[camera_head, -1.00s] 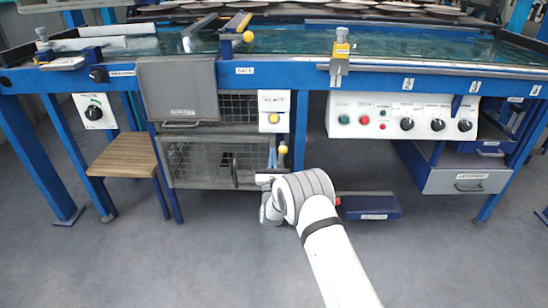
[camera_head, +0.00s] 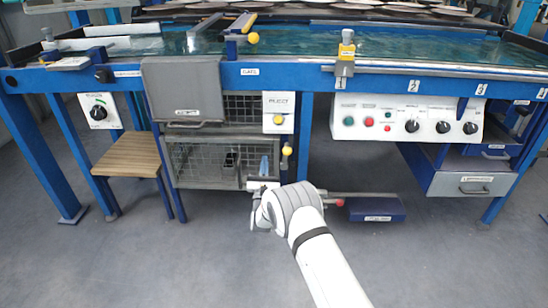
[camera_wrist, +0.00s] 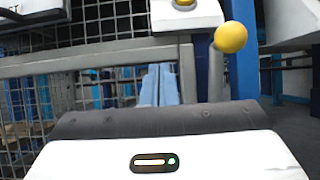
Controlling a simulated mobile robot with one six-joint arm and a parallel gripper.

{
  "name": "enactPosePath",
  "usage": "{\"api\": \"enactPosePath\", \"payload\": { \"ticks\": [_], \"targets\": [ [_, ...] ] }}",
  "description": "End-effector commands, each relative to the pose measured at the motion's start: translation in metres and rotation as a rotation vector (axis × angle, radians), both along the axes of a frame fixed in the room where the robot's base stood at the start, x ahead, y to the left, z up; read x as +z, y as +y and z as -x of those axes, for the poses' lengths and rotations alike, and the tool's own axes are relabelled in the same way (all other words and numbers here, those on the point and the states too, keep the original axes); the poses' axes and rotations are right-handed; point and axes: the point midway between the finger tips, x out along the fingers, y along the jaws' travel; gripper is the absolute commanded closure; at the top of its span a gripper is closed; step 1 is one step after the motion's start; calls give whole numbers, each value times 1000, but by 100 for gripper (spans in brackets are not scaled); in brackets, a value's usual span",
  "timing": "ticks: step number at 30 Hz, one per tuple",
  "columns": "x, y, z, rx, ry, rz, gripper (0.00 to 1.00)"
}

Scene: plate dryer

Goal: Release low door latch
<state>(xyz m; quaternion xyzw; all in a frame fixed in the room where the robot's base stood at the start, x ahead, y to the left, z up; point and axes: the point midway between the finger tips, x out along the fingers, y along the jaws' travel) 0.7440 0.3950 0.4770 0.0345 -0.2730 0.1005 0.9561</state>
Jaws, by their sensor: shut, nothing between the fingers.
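The low door (camera_head: 205,166) is a grey-framed wire-mesh door under the bath, and it looks closed. Its latch appears to be the upright grey lever with a yellow ball (camera_head: 286,151) at the door's right side. The ball (camera_wrist: 230,37) is large at the upper right of the wrist view, its stem running down behind my gripper's housing. My gripper (camera_head: 265,158) points at the right part of the door, left of the latch. Its two pale-blue fingers (camera_wrist: 160,68) are shut side by side and empty, apart from the ball. The latch's lower end is hidden in the wrist view.
A white panel with a yellow button (camera_head: 278,119) is just above the latch. A grey upper door (camera_head: 183,90) hangs above the mesh. A wooden stool (camera_head: 127,155) stands left. A blue pedal box (camera_head: 375,209) lies on the floor right of my arm. Open floor lies in front.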

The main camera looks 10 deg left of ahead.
Motion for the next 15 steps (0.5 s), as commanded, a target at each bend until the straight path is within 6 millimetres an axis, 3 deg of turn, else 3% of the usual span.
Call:
{"api": "enactPosePath", "payload": {
  "ticks": [7,15],
  "targets": [
    [-5,15,47,1,0,0,100],
    [-14,21,72,-3,-1,-1,100]
  ]
}}
